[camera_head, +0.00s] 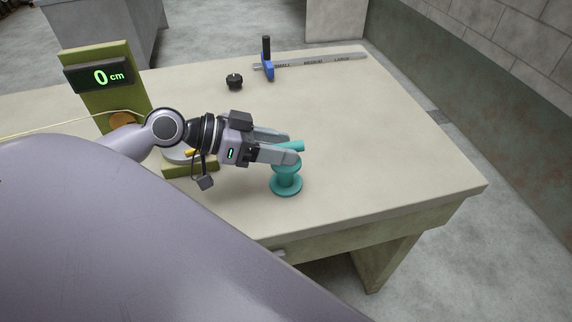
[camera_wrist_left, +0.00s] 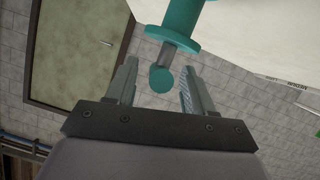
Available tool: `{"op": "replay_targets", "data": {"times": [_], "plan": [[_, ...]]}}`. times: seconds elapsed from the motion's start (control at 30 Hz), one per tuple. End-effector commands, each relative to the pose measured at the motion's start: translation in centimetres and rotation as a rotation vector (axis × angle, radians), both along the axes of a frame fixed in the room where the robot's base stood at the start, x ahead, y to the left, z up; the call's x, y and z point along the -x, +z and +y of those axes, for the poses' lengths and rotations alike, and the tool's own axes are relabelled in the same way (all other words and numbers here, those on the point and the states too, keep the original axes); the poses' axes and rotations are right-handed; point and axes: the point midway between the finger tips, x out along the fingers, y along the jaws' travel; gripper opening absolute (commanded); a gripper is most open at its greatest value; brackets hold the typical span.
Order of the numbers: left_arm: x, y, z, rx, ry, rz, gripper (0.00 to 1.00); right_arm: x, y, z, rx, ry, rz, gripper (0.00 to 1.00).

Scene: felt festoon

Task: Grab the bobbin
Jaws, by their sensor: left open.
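The teal bobbin (camera_head: 286,184) stands upright on the table, with a round flange at its base and a teal knob at its top. My left gripper (camera_head: 292,148) is open at the bobbin's upper end, its fingers pointing right. One finger partly hides the bobbin's top in the head view. In the left wrist view the bobbin (camera_wrist_left: 182,35) is at the top, and its grey stem and round teal knob (camera_wrist_left: 161,79) reach down between the open fingers (camera_wrist_left: 158,80). The fingers look apart from the knob. My right gripper is not in view.
A green stand with a display reading 0 cm (camera_head: 98,77) is at the left. The table's right side (camera_head: 400,140) is clear.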

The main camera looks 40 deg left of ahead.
Motion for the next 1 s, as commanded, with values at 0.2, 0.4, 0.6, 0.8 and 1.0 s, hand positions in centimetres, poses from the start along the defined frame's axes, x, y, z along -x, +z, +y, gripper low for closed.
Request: {"op": "replay_targets", "data": {"times": [0.2,0.4,0.6,0.8,1.0], "plan": [[-1.3,-0.7,-1.4,0.003,0.002,-0.002,0.53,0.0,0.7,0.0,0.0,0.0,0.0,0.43],[-1.9,-1.2,-2.0,0.001,0.0,-0.001,0.53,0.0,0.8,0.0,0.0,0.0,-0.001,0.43],[-1.9,-1.3,-2.1,0.0,0.0,0.0,0.53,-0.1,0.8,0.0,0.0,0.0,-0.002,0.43],[-1.8,-1.3,-2.1,0.0,0.0,0.0,0.01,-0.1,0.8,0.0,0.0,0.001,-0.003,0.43],[-1.8,-1.2,-2.1,0.0,0.0,-0.001,0.0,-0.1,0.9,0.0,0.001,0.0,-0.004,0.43]]}}
